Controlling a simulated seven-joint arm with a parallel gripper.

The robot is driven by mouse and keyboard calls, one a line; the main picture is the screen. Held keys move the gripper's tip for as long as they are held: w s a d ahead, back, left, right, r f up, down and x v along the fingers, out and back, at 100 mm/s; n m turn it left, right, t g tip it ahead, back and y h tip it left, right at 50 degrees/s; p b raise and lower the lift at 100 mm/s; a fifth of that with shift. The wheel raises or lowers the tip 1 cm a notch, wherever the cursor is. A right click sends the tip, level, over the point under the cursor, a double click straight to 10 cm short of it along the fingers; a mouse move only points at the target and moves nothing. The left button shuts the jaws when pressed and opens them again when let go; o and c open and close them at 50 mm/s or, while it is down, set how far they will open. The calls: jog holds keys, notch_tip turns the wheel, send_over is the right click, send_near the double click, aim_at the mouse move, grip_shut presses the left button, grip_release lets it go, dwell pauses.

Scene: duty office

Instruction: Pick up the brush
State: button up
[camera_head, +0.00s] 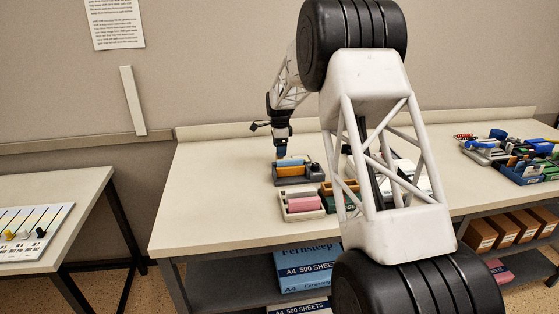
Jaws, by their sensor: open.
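My gripper (282,151) is dark and small in view, pointing down at the back middle of the table. It is open, and its tips are just above or at a dark grey holder (298,181). A blue piece (291,162) and an orange piece (290,171) lie in that holder. I cannot make out a brush for certain at this size; one of these pieces may be it. I cannot tell whether the fingertips touch the blue piece. My own arm hides part of the table to the right of the holder.
A pale tray (304,215) with pink pieces (305,203) stands in front of the holder. A green box (330,205) is beside it, partly behind my arm. Cluttered tools and blue bins (525,172) fill the table's right end. The table's left part (215,190) is clear.

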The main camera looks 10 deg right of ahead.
jog(key=shift+f, duration=0.25)
jog(key=shift+f, duration=2.55)
jog(key=c, duration=1.1)
jog(key=shift+o, duration=0.2)
jog(key=shift+r, duration=0.1)
jog(key=shift+r, duration=4.9)
